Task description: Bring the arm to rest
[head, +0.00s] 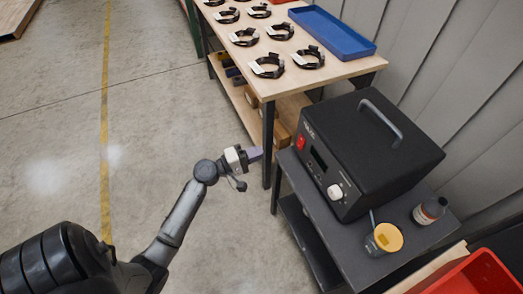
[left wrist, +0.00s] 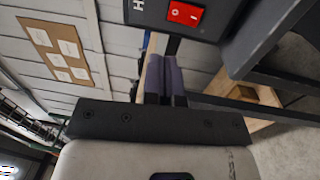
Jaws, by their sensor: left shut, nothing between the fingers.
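My left arm comes in from the lower left of the head view. Its gripper (head: 254,154) is shut and empty, in the air above the floor, beside the front leg of the wooden table. In the left wrist view the two dark fingers (left wrist: 165,78) are pressed together with nothing between them. The gripper is left of the black machine (head: 365,145) and apart from it. My right gripper is not in view.
The wooden table (head: 238,56) holds several black straps and a blue tray (head: 332,32). The machine's dark cart also carries a yellow-topped cup (head: 387,238) and a bottle (head: 428,210). A red bin (head: 474,276) is lower right.

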